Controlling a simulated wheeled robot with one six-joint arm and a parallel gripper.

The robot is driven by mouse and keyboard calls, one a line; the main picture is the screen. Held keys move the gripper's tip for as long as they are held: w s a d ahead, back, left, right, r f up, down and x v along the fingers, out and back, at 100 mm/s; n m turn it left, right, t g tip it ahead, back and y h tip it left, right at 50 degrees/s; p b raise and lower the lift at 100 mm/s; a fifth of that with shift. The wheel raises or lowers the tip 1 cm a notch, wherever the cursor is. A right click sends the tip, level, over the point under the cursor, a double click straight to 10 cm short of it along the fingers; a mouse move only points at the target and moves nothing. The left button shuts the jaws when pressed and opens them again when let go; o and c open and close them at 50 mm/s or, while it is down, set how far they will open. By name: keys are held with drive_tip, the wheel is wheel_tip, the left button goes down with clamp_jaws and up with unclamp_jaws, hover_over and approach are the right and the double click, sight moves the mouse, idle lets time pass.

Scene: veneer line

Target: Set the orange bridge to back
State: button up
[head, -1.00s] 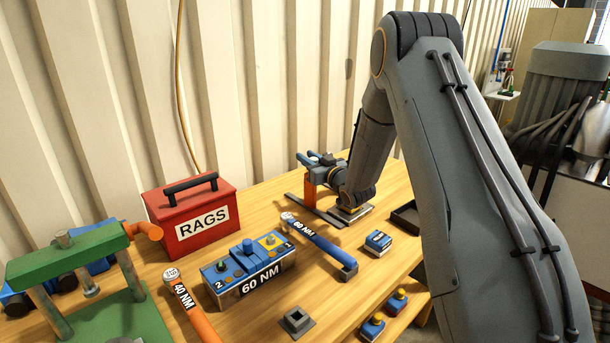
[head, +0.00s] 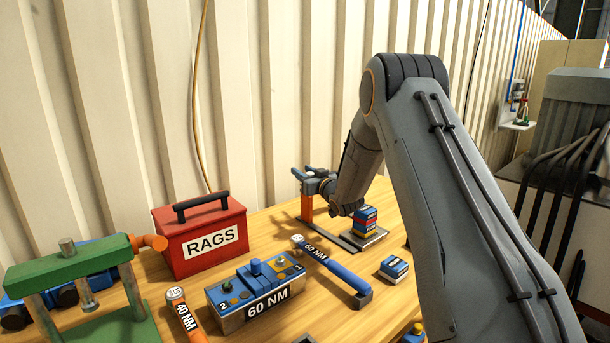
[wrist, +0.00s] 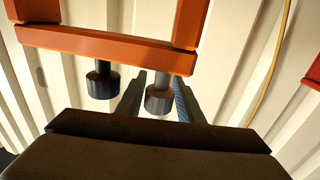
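The orange bridge (head: 307,206) stands at the back of the bench near the wall, partly hidden by my arm in the head view. I cannot tell whether the fingers touch anything. In the head view my gripper (head: 313,180) is at the height of the bridge's upper part.
A stack of blue, red and yellow blocks (head: 365,219) sits on a metal plate close below my wrist. A blue 60 NM wrench (head: 330,262), a blue 60 NM block (head: 255,290), a small blue box (head: 394,268) and a red RAGS box (head: 200,237) lie nearer.

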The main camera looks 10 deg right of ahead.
drive_tip(key=shift+o, duration=0.6)
drive_tip(key=shift+d+f, duration=0.1)
drive_tip(key=shift+d, duration=0.05)
drive_tip(key=shift+s, duration=0.1)
drive_tip(key=b+v, duration=0.1)
drive_tip(key=v, duration=0.6)
drive_tip(key=shift+s+b, duration=0.35)
drive_tip(key=shift+d, duration=0.1)
